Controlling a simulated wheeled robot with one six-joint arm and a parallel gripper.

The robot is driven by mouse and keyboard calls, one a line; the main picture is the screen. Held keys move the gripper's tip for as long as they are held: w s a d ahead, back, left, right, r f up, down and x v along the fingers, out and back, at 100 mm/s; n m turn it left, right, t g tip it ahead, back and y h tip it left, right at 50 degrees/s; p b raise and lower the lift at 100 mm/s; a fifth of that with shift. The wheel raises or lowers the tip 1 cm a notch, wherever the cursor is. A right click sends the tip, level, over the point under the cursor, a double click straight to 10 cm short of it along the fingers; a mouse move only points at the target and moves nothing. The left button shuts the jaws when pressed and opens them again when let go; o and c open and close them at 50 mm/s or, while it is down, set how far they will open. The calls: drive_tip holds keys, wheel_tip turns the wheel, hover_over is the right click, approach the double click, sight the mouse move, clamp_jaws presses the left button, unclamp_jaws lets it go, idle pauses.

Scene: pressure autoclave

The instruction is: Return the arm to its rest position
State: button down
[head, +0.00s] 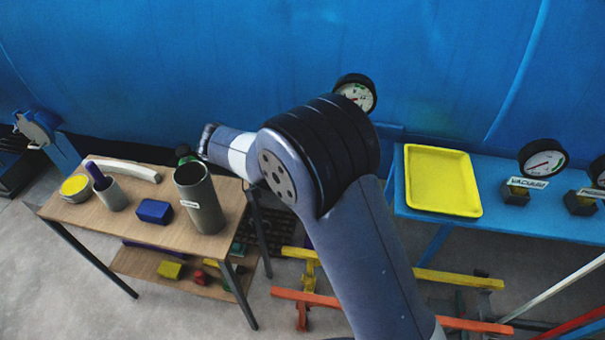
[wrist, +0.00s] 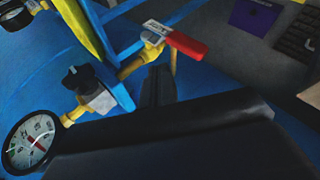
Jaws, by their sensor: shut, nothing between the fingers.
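My arm (head: 365,255) rises from the lower right of the head view to a large dark joint, with a grey and white link pointing left above the wooden table. My gripper is not clearly visible in the head view. In the wrist view my gripper (wrist: 158,86) shows as dark fingers, shut and empty, beyond a broad black body. A red-handled valve (wrist: 186,44) is just beyond the fingertips. A black-knobbed valve (wrist: 78,78) and a pressure gauge (wrist: 28,142) are to the left. I cannot tell whether the gripper touches any of them.
The wooden table (head: 150,228) holds a grey cylinder (head: 200,205), a blue block (head: 154,211), a cup and a yellow-filled bowl (head: 75,187). A yellow tray (head: 441,180) lies on the blue bench (head: 500,222) at right. A blue tank wall (head: 200,60) fills the back.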

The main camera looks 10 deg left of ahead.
drive_tip(key=a+f+b+v, duration=0.1)
drive_tip(key=v, duration=0.9)
drive_tip(key=shift+b, duration=0.35)
drive_tip(key=shift+f, duration=0.2)
drive_tip(key=x, duration=1.2)
drive_tip(key=shift+s+a+f+b, duration=0.2)
drive_tip(key=shift+s+f+b, duration=0.1)
drive_tip(key=shift+b, duration=0.05)
